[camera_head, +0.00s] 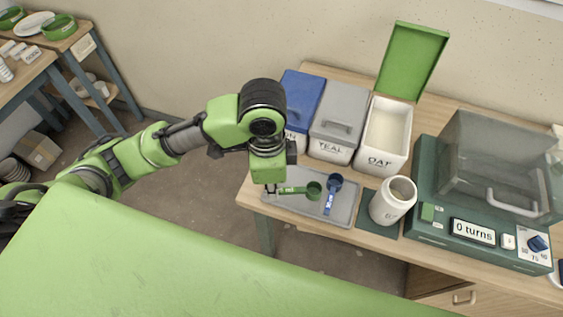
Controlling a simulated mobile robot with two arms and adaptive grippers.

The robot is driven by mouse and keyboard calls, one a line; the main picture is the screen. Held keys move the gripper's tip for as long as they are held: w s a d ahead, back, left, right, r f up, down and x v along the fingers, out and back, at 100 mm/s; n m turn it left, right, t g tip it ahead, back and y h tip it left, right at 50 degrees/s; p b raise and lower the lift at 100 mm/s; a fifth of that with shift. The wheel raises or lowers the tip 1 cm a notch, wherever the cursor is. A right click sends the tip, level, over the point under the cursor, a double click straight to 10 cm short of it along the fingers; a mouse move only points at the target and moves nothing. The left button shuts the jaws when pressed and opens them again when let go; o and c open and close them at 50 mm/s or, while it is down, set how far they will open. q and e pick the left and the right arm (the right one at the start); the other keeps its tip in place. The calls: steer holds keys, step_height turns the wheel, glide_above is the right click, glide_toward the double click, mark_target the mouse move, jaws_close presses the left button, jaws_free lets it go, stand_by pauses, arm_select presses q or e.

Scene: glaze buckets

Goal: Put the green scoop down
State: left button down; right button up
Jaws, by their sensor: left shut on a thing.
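The green scoop (314,189) is at the left end of the grey tray (345,211), its round cup to the right and its handle to the left. My left gripper (271,190) points down over the tray's left edge and is shut on the end of the scoop's handle. Whether the scoop touches the tray, I cannot tell. A blue scoop (331,197) lies in the tray just right of the green one. My right gripper is not in view.
Behind the tray stand a blue-lidded bin (303,91), a grey-lidded bin (341,112) and an open white bin (393,113) with its green lid raised (411,60). A white jar (393,200) stands right of the tray, beside a green machine (478,235) reading "0 turns".

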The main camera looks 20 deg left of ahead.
arm_select(q)
steer(key=w+a+f, duration=0.2)
steer(key=w+f, duration=0.1)
steer(key=w+a+f+p, duration=0.1)
steer(key=w+a+f, duration=0.1)
steer(key=w+f, duration=0.1)
steer(key=w+a+f+p, duration=0.1)
steer(key=w+a+f, duration=0.1)
steer(key=w, duration=0.3)
steer(key=shift+w+a+f, duration=0.1)
steer(key=shift+a+f, duration=0.05)
steer(key=shift+f, duration=0.3)
steer(key=shift+w+a+f, duration=0.15)
steer(key=shift+w+f, duration=0.15)
steer(key=shift+f, duration=0.1)
step_height(320, 180, down, 3)
steer(key=shift+w+f, duration=0.1)
steer(key=shift+f, duration=0.1)
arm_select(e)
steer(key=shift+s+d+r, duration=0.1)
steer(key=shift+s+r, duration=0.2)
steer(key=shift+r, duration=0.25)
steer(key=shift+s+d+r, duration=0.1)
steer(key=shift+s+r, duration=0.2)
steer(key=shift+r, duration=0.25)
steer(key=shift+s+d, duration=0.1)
